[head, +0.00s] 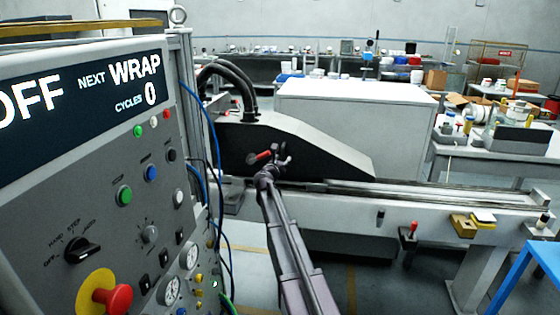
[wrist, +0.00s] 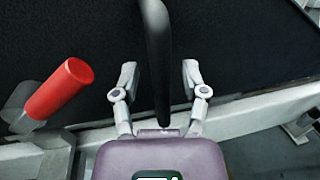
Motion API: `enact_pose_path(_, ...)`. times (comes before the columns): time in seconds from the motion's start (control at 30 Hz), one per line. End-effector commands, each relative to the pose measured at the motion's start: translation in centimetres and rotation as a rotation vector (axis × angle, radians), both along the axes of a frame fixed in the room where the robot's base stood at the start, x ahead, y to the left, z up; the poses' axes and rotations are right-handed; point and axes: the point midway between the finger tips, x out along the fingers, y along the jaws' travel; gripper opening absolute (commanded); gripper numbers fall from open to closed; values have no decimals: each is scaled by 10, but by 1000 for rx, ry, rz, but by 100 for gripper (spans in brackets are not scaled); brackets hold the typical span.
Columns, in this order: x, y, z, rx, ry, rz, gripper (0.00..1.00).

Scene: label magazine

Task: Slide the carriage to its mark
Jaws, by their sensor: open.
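A black-sided housing with a sloping grey top (head: 300,148) stands on the long rail in the head view; it appears to be the carriage. Its dark face (wrist: 250,45) fills the upper wrist view. A black upright bar (wrist: 157,60) stands out before this face. My gripper (wrist: 160,80) is open, with one finger on each side of the bar; I see gaps on both sides. In the head view my gripper (head: 280,160) is at the housing's front face. A red-handled lever (wrist: 60,88) lies left of my gripper, also visible in the head view (head: 260,156). I cannot make out a mark.
The rail (head: 430,193) runs clear to the right of the housing. A red-knobbed lever (head: 412,229) and a yellow block (head: 463,225) sit on the bed's front. A control panel (head: 100,190) reading OFF, NEXT WRAP, CYCLES 0 stands close on the left, with hanging cables.

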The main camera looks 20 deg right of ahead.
Motion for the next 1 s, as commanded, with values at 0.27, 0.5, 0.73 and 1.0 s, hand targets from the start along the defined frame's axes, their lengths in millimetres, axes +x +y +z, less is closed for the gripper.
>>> enact_pose_path(0.27,0,0,0,0,0,0,36)
enact_pose_path(0.5,0,0,0,0,0,0,0)
enact_pose_path(0.73,1,6,0,0,0,8,0)
enact_pose_path(1.0,-5,4,0,-1,0,20,0)
